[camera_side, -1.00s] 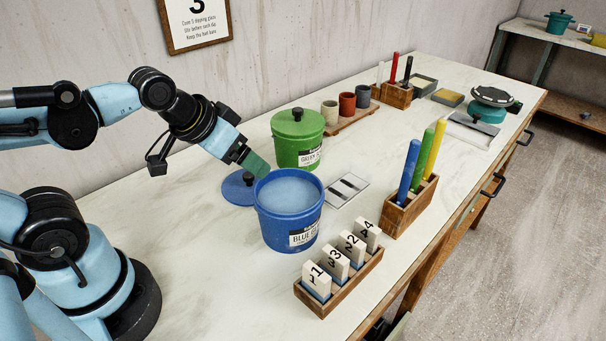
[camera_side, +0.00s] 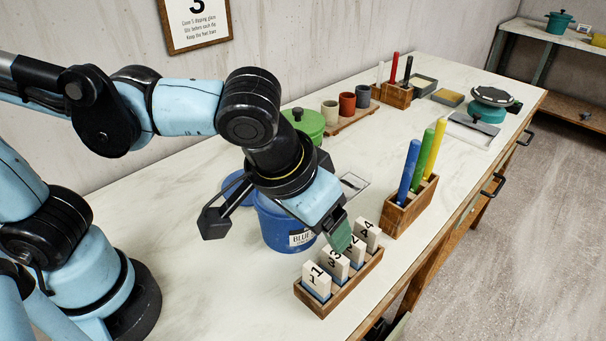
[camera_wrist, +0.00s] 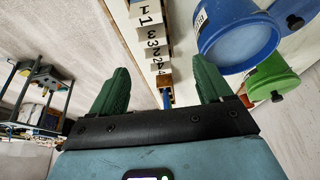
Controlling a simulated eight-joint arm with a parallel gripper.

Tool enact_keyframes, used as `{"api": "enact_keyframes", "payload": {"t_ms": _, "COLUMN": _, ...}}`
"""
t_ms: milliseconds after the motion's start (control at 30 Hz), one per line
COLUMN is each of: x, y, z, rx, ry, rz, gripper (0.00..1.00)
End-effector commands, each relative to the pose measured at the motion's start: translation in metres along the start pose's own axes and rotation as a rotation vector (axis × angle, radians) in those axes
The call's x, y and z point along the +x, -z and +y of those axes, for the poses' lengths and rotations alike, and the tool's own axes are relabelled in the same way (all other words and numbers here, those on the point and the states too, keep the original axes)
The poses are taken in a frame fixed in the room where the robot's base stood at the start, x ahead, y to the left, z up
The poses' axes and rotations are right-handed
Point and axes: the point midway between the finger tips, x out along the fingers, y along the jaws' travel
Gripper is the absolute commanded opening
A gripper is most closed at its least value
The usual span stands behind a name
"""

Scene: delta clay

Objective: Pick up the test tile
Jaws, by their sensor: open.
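Several white test tiles with black numbers and blue lower ends stand upright in a row in a wooden rack (camera_side: 340,290), in the order 1, 3, 2, 4. In the side view these are tile 1 (camera_side: 316,279), tile 3 (camera_side: 334,264), tile 2 (camera_side: 357,258) and tile 4 (camera_side: 368,235). My gripper (camera_side: 340,236) is above the rack, its green fingers partly covering tile 2. In the wrist view my gripper (camera_wrist: 160,85) is open and empty, with the tile row between and beyond its fingers. Whether a finger touches a tile cannot be told.
A blue glaze bucket (camera_side: 280,230) stands behind the rack, partly hidden by my wrist. A green lidded bucket (camera_side: 308,122) is farther back. A wooden holder (camera_side: 408,211) with blue, green and yellow sticks stands right of the rack, near the table edge.

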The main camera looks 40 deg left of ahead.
Motion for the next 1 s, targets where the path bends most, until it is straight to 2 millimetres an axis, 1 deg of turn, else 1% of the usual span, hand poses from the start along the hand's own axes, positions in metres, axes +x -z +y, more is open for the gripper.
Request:
{"api": "enact_keyframes", "payload": {"t_ms": 33, "x": -0.002, "y": -0.003, "z": 0.009, "rx": 0.005, "ry": 0.003, "rz": -0.001, "gripper": 0.79}}
{"api": "enact_keyframes", "payload": {"t_ms": 100, "x": -0.003, "y": -0.006, "z": 0.014, "rx": 0.001, "ry": 0.008, "rz": 0.0, "gripper": 0.79}}
{"api": "enact_keyframes", "payload": {"t_ms": 233, "x": 0.001, "y": -0.008, "z": 0.018, "rx": -0.005, "ry": 0.013, "rz": -0.001, "gripper": 0.79}}
{"api": "enact_keyframes", "payload": {"t_ms": 600, "x": 0.048, "y": -0.007, "z": 0.016, "rx": -0.006, "ry": 0.012, "rz": 0.0, "gripper": 0.79}}
{"api": "enact_keyframes", "payload": {"t_ms": 700, "x": 0.057, "y": -0.007, "z": 0.016, "rx": -0.006, "ry": 0.012, "rz": -0.001, "gripper": 0.79}}
{"api": "enact_keyframes", "payload": {"t_ms": 1000, "x": 0.071, "y": -0.007, "z": 0.015, "rx": -0.005, "ry": 0.012, "rz": -0.001, "gripper": 0.79}}
